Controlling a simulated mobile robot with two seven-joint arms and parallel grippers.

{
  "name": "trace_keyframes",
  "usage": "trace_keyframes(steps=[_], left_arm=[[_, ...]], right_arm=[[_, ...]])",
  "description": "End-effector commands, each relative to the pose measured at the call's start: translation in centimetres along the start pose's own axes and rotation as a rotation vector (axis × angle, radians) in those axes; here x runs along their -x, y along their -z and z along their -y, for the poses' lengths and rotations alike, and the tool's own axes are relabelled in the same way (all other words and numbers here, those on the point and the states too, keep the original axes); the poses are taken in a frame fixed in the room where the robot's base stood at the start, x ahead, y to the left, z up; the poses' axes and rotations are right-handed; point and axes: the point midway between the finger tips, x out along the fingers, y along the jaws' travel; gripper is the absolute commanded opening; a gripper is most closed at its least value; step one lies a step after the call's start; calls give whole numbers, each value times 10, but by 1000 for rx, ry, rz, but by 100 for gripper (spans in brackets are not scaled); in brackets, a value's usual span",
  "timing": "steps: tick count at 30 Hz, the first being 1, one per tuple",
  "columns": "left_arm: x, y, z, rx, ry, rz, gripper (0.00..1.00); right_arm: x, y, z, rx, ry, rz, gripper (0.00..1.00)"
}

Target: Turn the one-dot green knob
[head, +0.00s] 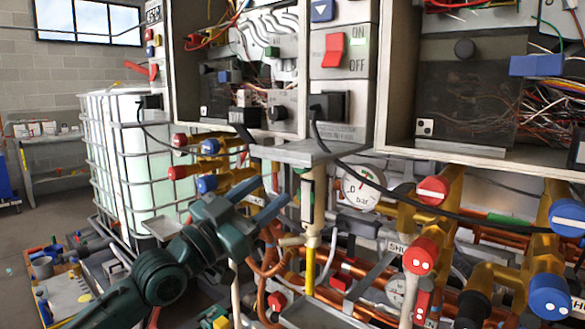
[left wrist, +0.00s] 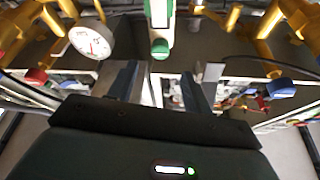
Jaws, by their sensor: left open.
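A green knob (left wrist: 160,48) shows in the left wrist view, at the end of a white upright fitting, ahead of the gap between my left fingers. I cannot make out dots on it. My left gripper (head: 274,189) is open and empty in the head view, just left of a pale vertical pipe (head: 311,205). In the left wrist view its two blue-grey fingers (left wrist: 160,80) stand apart, with the green knob beyond them and not between the tips. I cannot pick out this knob for certain in the head view. My right gripper is not in view.
A pressure gauge (head: 361,187) sits right of the pale pipe. Red two-dot (head: 420,256) and blue two-dot (head: 549,297) knobs stick out at right. More red and blue knobs (head: 207,184) are close behind my left gripper. A caged white tank (head: 130,150) stands at left.

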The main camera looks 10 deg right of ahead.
Motion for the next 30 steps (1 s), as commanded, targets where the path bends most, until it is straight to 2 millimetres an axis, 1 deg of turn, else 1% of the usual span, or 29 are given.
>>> trace_keyframes(steps=[1, 6, 9, 12, 17, 24, 26, 30], left_arm=[[-13, 2, 0, 1, -1, -2, 50], [-47, 2, 0, -2, -1, -1, 50], [-61, 1, 0, -1, -1, -1, 50], [-70, 1, 0, -1, 0, -1, 50], [-76, 0, 0, 0, 0, -1, 50], [-76, 0, 0, 0, 1, -1, 50], [-76, 0, 0, 0, 1, -1, 46], [-76, 0, 0, 0, 1, -1, 34]], right_arm=[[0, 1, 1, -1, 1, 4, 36], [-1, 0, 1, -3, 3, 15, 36], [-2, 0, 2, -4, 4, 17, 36], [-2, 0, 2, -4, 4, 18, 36], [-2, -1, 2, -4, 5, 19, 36], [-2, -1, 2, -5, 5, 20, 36], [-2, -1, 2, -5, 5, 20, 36], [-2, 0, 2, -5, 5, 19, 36]])
